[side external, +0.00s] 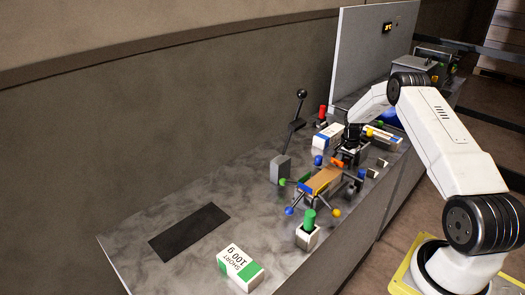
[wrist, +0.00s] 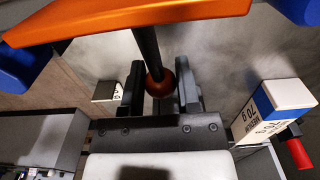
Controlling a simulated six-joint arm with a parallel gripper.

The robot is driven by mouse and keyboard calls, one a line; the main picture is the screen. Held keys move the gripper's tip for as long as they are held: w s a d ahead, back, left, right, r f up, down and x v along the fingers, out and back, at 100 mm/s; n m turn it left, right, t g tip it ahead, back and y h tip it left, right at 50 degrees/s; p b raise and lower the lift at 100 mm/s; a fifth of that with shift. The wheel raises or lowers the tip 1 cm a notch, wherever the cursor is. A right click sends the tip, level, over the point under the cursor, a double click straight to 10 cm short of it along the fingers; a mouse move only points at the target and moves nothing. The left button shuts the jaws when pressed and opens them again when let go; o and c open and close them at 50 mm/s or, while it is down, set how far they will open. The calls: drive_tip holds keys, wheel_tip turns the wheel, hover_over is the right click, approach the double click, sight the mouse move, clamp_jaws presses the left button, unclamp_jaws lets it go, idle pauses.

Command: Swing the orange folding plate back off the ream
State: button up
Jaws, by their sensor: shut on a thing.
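In the wrist view the plate (wrist: 130,20) crosses the top. A dark rod runs from it to an orange-brown ball knob (wrist: 160,83). My gripper (wrist: 160,90) has one finger on each side of this knob and is shut on it. In the side view my gripper (side external: 350,158) is at the far right end of the plate.
A white-blue box (wrist: 272,108) marked 70 g stands right in the wrist view, near a red handle (wrist: 298,152). A green-white 100 g box (side external: 240,267), green post (side external: 309,220) and upright lever (side external: 297,122) stand around the fixture. Bench around the black mat (side external: 188,232) is clear.

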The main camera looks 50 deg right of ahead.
sight(346, 160)
drive_tip(key=shift+a+f, duration=0.15)
drive_tip(key=shift+f, duration=0.35)
idle(0.3)
drive_tip(key=o, duration=1.3)
drive_tip(key=shift+c, duration=0.2)
drive_tip(key=shift+r, duration=0.15)
drive_tip(key=shift+r, duration=3.45)
